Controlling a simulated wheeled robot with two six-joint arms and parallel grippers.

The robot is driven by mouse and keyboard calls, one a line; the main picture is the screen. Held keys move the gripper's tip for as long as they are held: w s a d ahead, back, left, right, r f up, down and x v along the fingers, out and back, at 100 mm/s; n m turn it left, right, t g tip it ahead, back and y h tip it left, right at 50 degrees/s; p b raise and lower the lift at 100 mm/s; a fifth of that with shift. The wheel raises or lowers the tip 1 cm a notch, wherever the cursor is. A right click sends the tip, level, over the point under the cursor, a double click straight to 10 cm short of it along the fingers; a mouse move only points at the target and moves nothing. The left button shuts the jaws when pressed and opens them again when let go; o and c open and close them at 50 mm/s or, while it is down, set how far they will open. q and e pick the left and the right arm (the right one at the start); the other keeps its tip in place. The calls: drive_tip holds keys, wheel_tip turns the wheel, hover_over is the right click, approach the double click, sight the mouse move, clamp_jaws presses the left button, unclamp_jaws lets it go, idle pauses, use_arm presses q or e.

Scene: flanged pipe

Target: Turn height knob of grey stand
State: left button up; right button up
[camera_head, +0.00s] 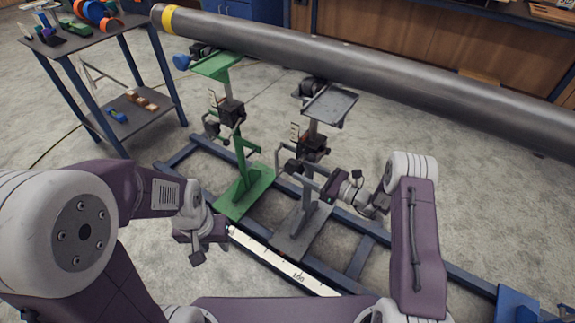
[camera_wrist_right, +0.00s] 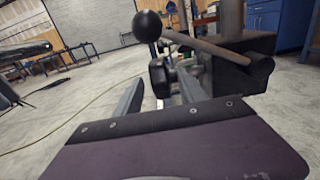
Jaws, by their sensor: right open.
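The grey stand (camera_head: 329,104) stands upright on the blue floor frame, with a dark clamp block (camera_head: 314,146) on its post and a crank bar on its left. My right gripper (camera_head: 326,188) is beside its post, on the right, pointing left. In the right wrist view its two fingers (camera_wrist_right: 160,95) are apart and empty. A dark knob-like part (camera_wrist_right: 160,77) shows just beyond and between the fingertips. A black ball (camera_wrist_right: 147,26) on a rod and a black block (camera_wrist_right: 232,62) sit above and right. My left gripper (camera_head: 196,255) hangs low left of the green stand, apart from it; its jaw opening is unclear.
The green stand (camera_head: 245,190) is just left of the grey one. A long grey pipe (camera_head: 330,58) with a yellow band runs above both. A blue floor frame (camera_head: 358,258) and a white scale (camera_head: 280,263) lie below. A tool cart (camera_head: 140,115) is at left.

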sight(290, 160)
drive_tip(key=b+x, duration=0.1)
drive_tip(key=x, duration=0.6)
drive_tip(key=shift+b, duration=0.3)
clamp_jaws()
drive_tip(key=shift+f+b, duration=0.2)
drive_tip(key=shift+b, duration=0.25)
drive_tip(key=t+y+b, duration=0.1)
drive_tip(key=y+b, duration=0.1)
drive_tip(key=b, duration=0.1)
drive_tip(key=t+y+b, duration=0.1)
drive_tip(key=y+b, duration=0.1)
drive_tip(key=b, duration=0.1)
drive_tip(key=shift+s+d+r+t+b, duration=0.2)
drive_tip(key=shift+r+t+b, duration=0.2)
drive_tip(key=shift+d+r+t+y+b, duration=0.15)
drive_tip(key=shift+r+t+y+b, duration=0.3)
drive_tip(key=shift+y+b, duration=0.5)
drive_tip(key=shift+r, duration=0.1)
drive_tip(key=shift+d+r, duration=0.1)
drive_tip(key=shift+r, duration=0.05)
